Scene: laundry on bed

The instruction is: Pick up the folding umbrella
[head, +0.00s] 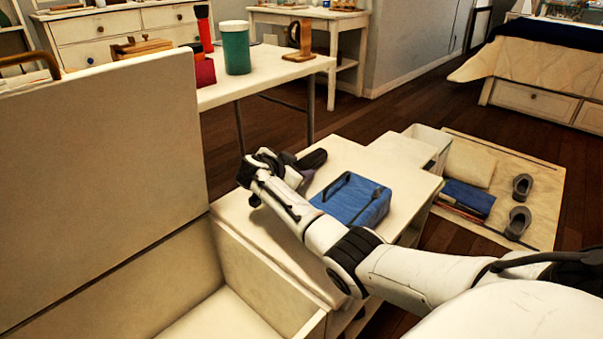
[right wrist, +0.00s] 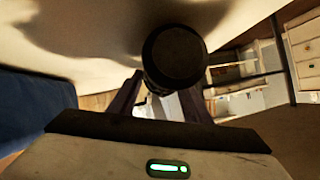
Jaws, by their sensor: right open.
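The folding umbrella (head: 313,159) appears as a dark, rounded cylinder lying on the white cabinet top (head: 345,152), just past my right gripper (head: 291,166) in the head view. My gripper and wrist hide part of it. In the right wrist view its round black end (right wrist: 172,55) faces the camera, at the far ends of the fingers and nearer the right-hand one. My right gripper also shows there (right wrist: 158,95), with its two dark fingers apart. I cannot tell whether they touch the umbrella. My left gripper is not in view.
A blue bag (head: 352,200) with a black handle lies on the cabinet close to my right forearm. An open white chest (head: 265,282) with a raised lid (head: 105,165) is at the left. A table (head: 280,72) holding a green cup (head: 236,50) stands behind.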

